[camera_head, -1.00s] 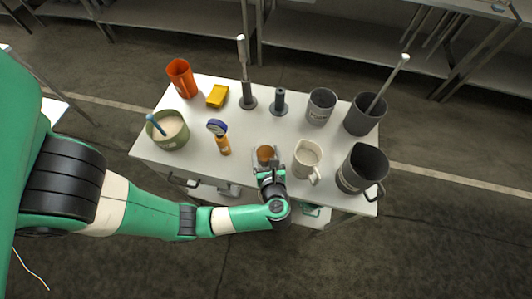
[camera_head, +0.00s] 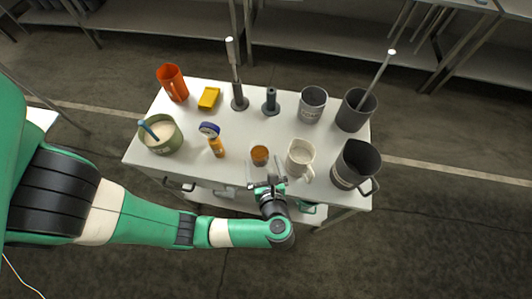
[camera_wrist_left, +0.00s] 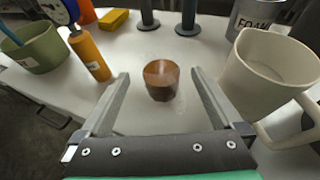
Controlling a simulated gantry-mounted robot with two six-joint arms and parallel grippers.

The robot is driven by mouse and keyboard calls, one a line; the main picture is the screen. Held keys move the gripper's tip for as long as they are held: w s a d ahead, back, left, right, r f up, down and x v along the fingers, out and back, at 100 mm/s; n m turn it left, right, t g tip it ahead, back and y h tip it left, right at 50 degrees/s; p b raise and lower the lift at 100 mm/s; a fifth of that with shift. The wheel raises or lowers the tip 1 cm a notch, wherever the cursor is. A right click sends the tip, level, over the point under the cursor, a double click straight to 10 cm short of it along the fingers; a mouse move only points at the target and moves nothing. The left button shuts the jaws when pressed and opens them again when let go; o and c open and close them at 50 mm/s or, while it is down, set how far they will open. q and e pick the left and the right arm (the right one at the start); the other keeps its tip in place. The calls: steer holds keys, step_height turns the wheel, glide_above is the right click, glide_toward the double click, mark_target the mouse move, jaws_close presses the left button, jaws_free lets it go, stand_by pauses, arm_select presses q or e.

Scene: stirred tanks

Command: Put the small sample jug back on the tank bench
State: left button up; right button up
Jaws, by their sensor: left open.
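A small brown vessel (camera_head: 260,155), which I take to be the small sample jug, stands upright on the white tank bench (camera_head: 235,178) near its front edge. The wrist view also shows the brown vessel (camera_wrist_left: 161,82), just ahead of my fingers. My left gripper (camera_head: 264,172) is open and empty in front of it. Its two fingers are spread to either side, with clear gaps between them and the vessel. My right gripper is not in view.
A cream jug (camera_head: 300,158) stands close on the right, with a dark grey jug (camera_head: 356,166) beyond it. An orange bottle (camera_head: 216,147) and a green pot (camera_head: 160,133) stand left. Grey stands and a foam-labelled cup (camera_head: 312,104) are behind.

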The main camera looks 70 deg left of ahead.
arm_select(q)
steer(key=p+v, duration=0.3)
steer(key=v, duration=0.3)
steer(key=shift+d+p, duration=0.3)
steer(key=shift+p, duration=0.1)
steer(key=shift+r, duration=0.15)
